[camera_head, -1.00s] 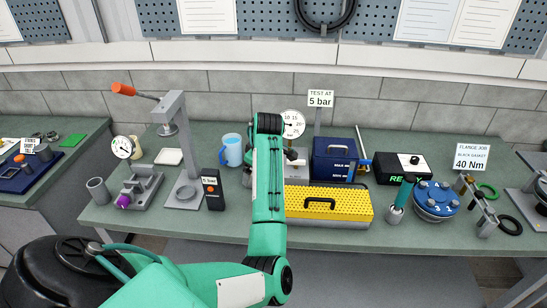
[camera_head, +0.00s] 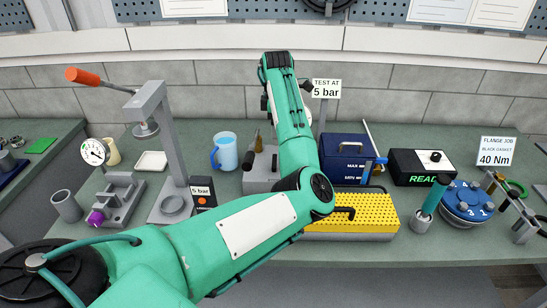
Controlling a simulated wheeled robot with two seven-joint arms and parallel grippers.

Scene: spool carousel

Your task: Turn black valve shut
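My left arm reaches in from the lower left across the bench, and its forearm rises to a dark wrist end near the back wall. My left gripper is hidden behind this forearm. I cannot make out a black valve; the forearm covers much of the grey test block (camera_head: 260,172). A brass-coloured piece (camera_head: 258,141) stands up from that block's left part. The sign reading "TEST AT 5 bar" (camera_head: 326,88) stands just right of the forearm. My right gripper is not in view.
A yellow perforated case (camera_head: 375,218) lies in front of a dark blue MAX/MIN tank (camera_head: 345,160). A black box (camera_head: 420,168) and blue flange (camera_head: 467,203) stand at right. A blue mug (camera_head: 226,152), tall press (camera_head: 170,140) and 5 bar handset (camera_head: 203,193) stand at left.

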